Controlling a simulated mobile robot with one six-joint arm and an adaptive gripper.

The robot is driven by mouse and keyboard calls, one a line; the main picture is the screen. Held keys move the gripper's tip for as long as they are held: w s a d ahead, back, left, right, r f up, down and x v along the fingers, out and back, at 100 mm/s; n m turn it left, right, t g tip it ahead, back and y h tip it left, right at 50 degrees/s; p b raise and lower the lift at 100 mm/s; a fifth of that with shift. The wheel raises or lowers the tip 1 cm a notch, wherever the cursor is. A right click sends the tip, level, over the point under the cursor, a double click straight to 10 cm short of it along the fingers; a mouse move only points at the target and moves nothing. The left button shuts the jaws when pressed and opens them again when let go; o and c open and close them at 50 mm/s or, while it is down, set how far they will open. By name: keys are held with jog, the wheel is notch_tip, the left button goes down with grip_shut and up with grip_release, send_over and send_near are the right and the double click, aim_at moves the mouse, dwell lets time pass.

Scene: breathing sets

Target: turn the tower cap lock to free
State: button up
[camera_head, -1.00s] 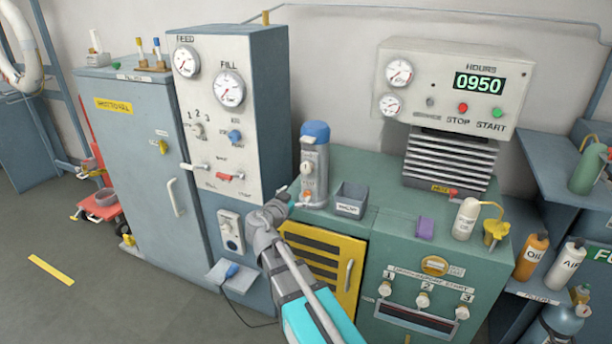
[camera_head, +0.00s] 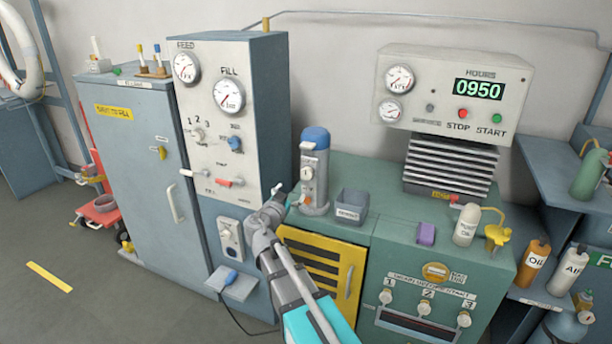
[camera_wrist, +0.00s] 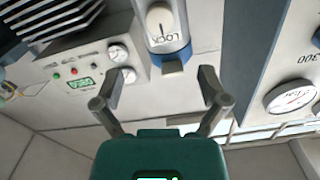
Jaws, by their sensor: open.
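The tower (camera_head: 315,178) is a grey upright cylinder with a blue cap (camera_head: 315,137), standing on the green bench. In the wrist view it shows upside down, with the blue cap (camera_wrist: 172,67) below the body. A round white lock knob (camera_wrist: 160,20) with a dark mark is on its front, next to the word LOCK; the mark appears to lie on the side of that word. The knob also shows small in the head view (camera_head: 308,173). My gripper (camera_wrist: 165,78) is open and empty, its fingers apart, pointing toward the tower. In the head view my gripper (camera_head: 281,194) is left of the tower's base.
A grey bin (camera_head: 352,206) stands right of the tower, with a purple block (camera_head: 427,234) further right. The white gauge panel (camera_head: 220,120) rises close on the left. A yellow louvred door (camera_head: 320,265) is below the bench top.

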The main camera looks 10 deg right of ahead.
aim_at(306, 175)
jog(key=x, duration=1.1)
jog(key=shift+w+d, duration=0.2)
jog(key=shift+w, duration=0.1)
jog(key=c, duration=1.1)
jog(key=shift+c, duration=0.2)
